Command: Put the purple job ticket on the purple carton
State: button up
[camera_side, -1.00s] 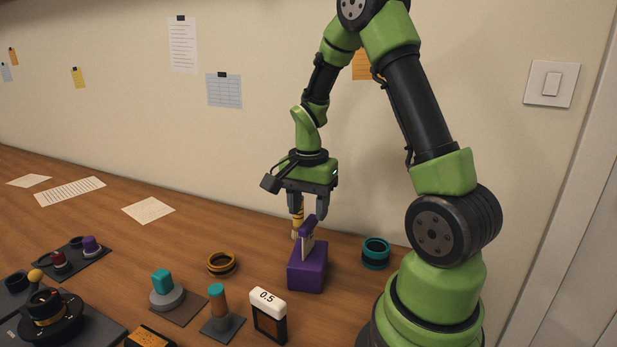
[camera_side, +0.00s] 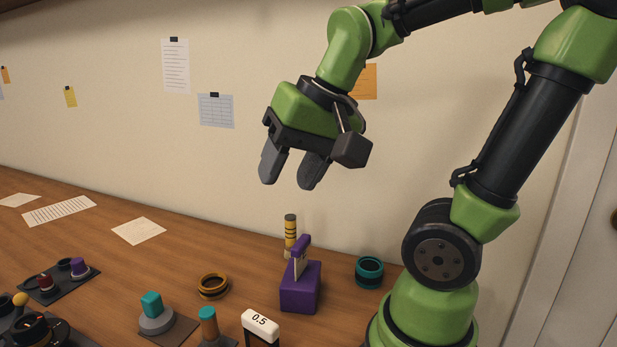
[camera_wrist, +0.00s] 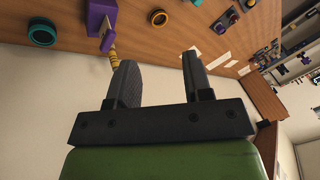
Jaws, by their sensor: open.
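The purple carton (camera_side: 300,294) stands on the wooden bench, right of centre in the side view; part of it shows at the top of the wrist view (camera_wrist: 96,18). The job ticket, a pale upright card with a purple top (camera_side: 301,246), stands on the carton, slightly tilted; its purple part also shows in the wrist view (camera_wrist: 107,42). Its lower edge meets the carton's top. My gripper (camera_side: 288,184) is open and empty, well above the ticket and apart from it. Its two fingers also show in the wrist view (camera_wrist: 158,63).
A yellow-and-black banded post (camera_side: 290,232) stands just behind the carton. A teal ring (camera_side: 369,272) is to its right and an orange ring (camera_side: 213,286) to its left. A block marked 0.5 (camera_side: 260,326) stands in front. Bench around the papers is open.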

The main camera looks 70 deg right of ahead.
jog(key=s+a+n, duration=0.1)
jog(key=s+a+n+t+y, duration=0.1)
jog(key=s+a+n+t, duration=0.1)
jog(key=s+n, duration=0.1)
jog(key=shift+a+r, duration=0.25)
jog(key=shift+a, duration=0.15)
